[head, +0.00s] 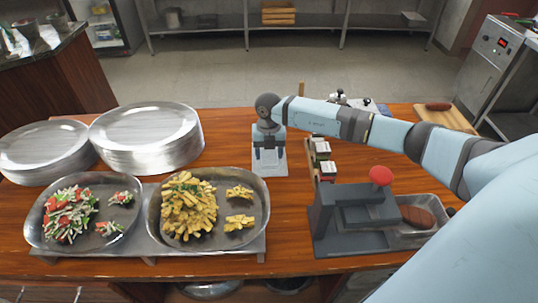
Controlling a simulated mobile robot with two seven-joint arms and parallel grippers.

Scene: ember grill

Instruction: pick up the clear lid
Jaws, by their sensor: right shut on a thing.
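My right arm reaches in from the right, and its gripper (269,154) points down over the middle of the wooden counter, between the food trays and the spice boxes. It is shut on a small, pale, squarish piece (271,169) that looks like the clear lid. The fingers cover part of it, and its edges are hard to make out. I cannot tell whether it still touches the counter. My left gripper is out of view.
A tray of fries (153,215) and a salad tray (33,228) stand front left, with stacked metal plates (145,130) behind. A grey press (340,217) with a red knob stands right, beside a metal tray holding a patty (417,217). Small boxes (322,151) stand under my right arm.

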